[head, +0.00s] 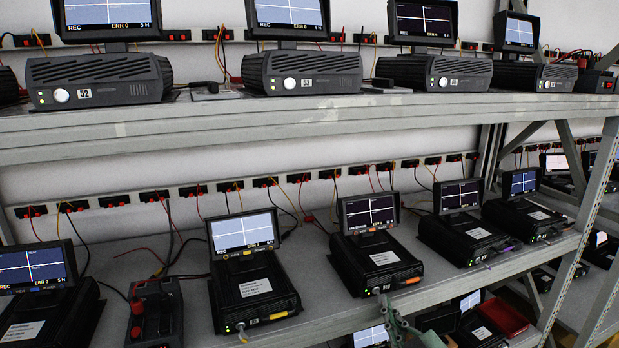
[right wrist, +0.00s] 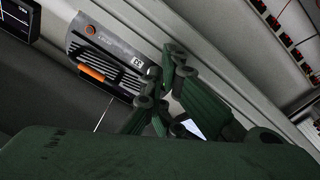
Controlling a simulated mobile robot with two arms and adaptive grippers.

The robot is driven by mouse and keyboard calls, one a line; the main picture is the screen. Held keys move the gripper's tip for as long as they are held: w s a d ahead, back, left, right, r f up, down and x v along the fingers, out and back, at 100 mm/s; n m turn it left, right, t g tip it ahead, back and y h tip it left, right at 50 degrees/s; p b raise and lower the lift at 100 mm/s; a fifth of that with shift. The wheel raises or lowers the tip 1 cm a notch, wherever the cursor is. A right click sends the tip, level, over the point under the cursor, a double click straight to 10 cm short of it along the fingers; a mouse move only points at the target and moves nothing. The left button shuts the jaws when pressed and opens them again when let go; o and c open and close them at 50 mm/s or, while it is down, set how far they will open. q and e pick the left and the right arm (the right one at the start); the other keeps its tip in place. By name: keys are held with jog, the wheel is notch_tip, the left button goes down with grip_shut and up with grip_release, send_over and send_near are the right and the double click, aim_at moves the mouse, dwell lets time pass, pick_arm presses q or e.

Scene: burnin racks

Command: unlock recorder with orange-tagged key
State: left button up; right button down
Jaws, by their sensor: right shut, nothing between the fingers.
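The recorder with the orange strip (head: 362,260) stands on the middle shelf, its screen raised and lit. Its orange strip (head: 405,281) is on the front edge. In the right wrist view the recorder's front (right wrist: 107,62) shows the orange strip (right wrist: 91,73) and a small white number label. My green right gripper (head: 390,315) is just below and in front of this recorder, shut and empty. In the right wrist view the gripper (right wrist: 160,95) shows beside the front's labelled end; contact is unclear. I cannot make out a separate orange-tagged key. My left gripper is not in view.
Recorders with yellow (head: 278,315) and purple (head: 505,248) strips stand either side on the shelf (head: 310,309). A red and black device (head: 155,310) stands at left. More recorders line the upper shelf (head: 240,118), which overhangs. A red object (head: 507,315) lies below.

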jog(key=p+v, duration=0.2)
jog(key=v, duration=0.4)
jog(key=shift+f, duration=0.15)
jog(key=shift+w+f, duration=0.1)
jog(key=shift+f, duration=0.05)
